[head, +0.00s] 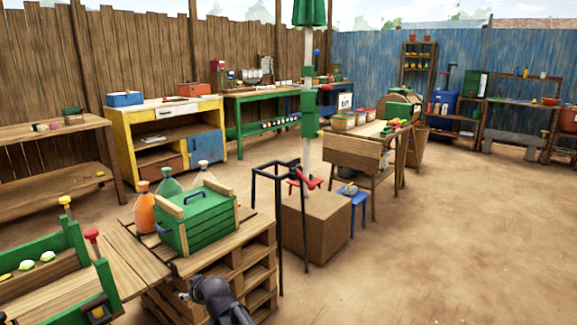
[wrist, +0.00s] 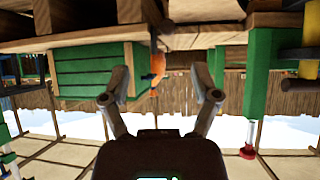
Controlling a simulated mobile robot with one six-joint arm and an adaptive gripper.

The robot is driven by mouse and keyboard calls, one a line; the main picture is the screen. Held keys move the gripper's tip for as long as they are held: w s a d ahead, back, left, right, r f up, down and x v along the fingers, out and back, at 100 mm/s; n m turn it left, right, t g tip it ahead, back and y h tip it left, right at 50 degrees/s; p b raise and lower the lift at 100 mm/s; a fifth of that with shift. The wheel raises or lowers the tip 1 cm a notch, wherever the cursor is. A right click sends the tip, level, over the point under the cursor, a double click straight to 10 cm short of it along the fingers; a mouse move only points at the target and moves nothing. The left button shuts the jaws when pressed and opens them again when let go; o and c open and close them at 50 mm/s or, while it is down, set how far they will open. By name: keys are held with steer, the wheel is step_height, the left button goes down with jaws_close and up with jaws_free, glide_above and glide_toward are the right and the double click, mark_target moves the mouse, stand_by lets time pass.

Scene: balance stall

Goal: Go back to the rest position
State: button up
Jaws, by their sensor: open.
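My gripper (wrist: 161,88) is open in the wrist view, its two grey fingers spread well apart with nothing held between them. The wrist picture is upside down. A dark part of my arm (head: 215,297) shows at the bottom of the head view, in front of the pallet stand; the fingers cannot be made out there. The green wooden crate (head: 205,232) stands on the pallets with its lid closed, and it also shows in the wrist view (wrist: 88,68).
The pallet stand (head: 256,262) is close to my arm. A black frame (head: 281,215) and a cardboard box (head: 317,228) stand right of the pallets. The sandy floor at the right is clear.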

steer(key=d+f+m+g+h, duration=0.1)
steer(key=d+f+m+h, duration=0.2)
steer(key=d, duration=1.2)
steer(key=s+d+f+m+g+h+b, duration=0.15)
steer(key=s+d, duration=0.35)
steer(key=d, duration=0.5)
steer(key=s+d+f+m+g+h, duration=0.1)
steer(key=s+d+f+m+g, duration=0.2)
steer(key=d, duration=0.7)
steer(key=s+d+f+m+g+h+b, duration=0.1)
steer(key=s+d+f+g+h, duration=0.15)
steer(key=s+d, duration=0.55)
step_height(320, 180, up, 38)
steer(key=w+d+p, duration=0.2)
steer(key=p, duration=3.6)
steer(key=shift+w+y, duration=0.15)
steer(key=shift+y, duration=0.15)
